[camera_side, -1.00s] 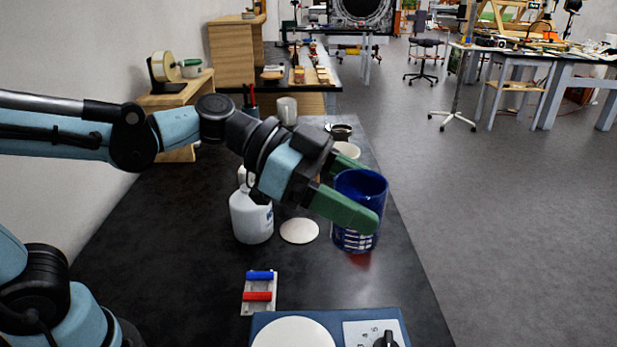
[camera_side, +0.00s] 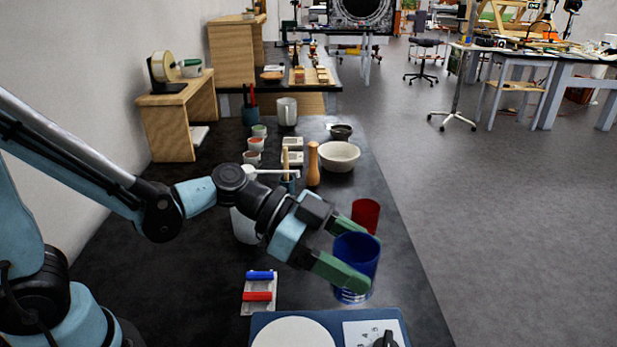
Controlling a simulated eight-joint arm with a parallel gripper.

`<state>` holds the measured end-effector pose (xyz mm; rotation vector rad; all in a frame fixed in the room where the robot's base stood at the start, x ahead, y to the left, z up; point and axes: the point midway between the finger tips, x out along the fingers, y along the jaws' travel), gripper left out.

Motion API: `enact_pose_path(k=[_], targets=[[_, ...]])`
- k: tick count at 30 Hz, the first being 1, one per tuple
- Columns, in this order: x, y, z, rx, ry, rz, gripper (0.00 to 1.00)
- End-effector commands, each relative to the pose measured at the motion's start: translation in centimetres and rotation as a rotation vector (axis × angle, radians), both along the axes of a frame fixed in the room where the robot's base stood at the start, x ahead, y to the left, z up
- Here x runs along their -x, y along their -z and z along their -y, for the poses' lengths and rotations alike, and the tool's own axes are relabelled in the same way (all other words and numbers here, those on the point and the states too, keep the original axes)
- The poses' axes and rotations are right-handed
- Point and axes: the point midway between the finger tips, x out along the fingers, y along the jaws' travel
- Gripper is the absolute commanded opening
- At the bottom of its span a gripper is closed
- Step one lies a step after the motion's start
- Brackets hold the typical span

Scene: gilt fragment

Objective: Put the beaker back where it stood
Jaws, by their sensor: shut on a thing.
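The blue beaker (camera_side: 355,255) with white markings is upright between the green fingers of my gripper (camera_side: 358,263). My gripper is shut on it from the left. The beaker is just behind the blue device (camera_side: 272,318) with a round white top and a knob, at the bottom of the picture. I cannot tell whether its base touches the dark table (camera_side: 200,265) or hangs above it. A red cup (camera_side: 366,214) stands just behind the beaker, its lower part covered by my gripper and the beaker.
A small rack (camera_side: 259,303) with a blue and a red bar lies left of the beaker. A white bottle (camera_side: 243,228) is mostly hidden behind my arm. Farther back stand a wooden grinder (camera_side: 313,165), a white bowl (camera_side: 339,157) and small pots. The table's right edge is close.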

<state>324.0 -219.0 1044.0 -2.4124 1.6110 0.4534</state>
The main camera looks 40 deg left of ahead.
Motion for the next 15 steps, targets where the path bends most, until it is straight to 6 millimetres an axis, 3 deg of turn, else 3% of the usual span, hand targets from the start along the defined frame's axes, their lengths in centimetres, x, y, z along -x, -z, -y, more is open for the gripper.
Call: enact_pose_path(k=[7, 15], targets=[[-0.4, 1.2, -0.3, 0.000, -0.002, 0.000, 0.29], [-2.8, 3.1, -2.3, 0.000, -0.004, -0.001, 0.29]])
